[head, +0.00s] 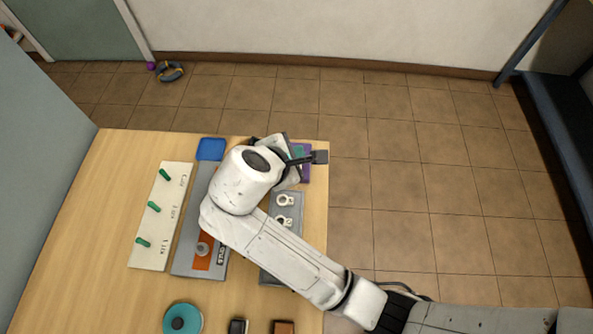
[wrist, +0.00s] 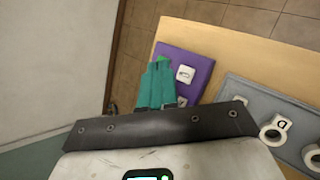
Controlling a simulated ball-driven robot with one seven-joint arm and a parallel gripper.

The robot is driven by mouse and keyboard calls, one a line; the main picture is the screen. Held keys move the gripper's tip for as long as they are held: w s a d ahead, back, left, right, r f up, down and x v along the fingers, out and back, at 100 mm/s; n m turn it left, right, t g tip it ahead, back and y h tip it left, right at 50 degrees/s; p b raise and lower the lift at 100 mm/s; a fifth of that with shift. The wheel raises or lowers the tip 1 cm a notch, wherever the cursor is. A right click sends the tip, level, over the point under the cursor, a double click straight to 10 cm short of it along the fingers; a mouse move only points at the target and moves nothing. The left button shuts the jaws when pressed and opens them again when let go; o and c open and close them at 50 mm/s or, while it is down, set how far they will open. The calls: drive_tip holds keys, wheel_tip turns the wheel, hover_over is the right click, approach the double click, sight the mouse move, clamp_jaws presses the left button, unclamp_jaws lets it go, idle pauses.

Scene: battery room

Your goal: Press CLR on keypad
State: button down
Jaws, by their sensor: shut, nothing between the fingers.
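A purple keypad (wrist: 192,52) lies at the table's far right corner; it also shows in the head view (head: 306,173), mostly covered by my arm. A small bright green patch shows at my fingertips. I cannot read a CLR label. My gripper (wrist: 160,66) has teal fingers closed together with nothing between them. Their tips overlap the keypad's left edge in the wrist view, and I cannot tell whether they touch it. The fingers cover part of the keypad.
A grey panel (wrist: 242,92) with white ring-shaped parts lies beside the keypad. On the wooden table (head: 115,200) are a cream board (head: 150,235) with green levers, a longer grey panel (head: 186,260), a blue square (head: 210,149) and a teal round object (head: 183,318). Tiled floor lies beyond.

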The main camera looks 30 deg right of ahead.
drive_tip(key=shift+f, duration=1.35)
drive_tip(key=shift+f, duration=0.15)
idle(0.9)
drive_tip(key=shift+f, duration=0.25)
drive_tip(key=shift+f, duration=0.4)
idle(0.7)
drive_tip(key=shift+r, duration=0.1)
drive_tip(key=shift+r+p, duration=0.8)
drive_tip(key=shift+p, duration=0.6)
wheel_tip(320, 180, up, 5)
drive_tip(key=p, duration=0.5)
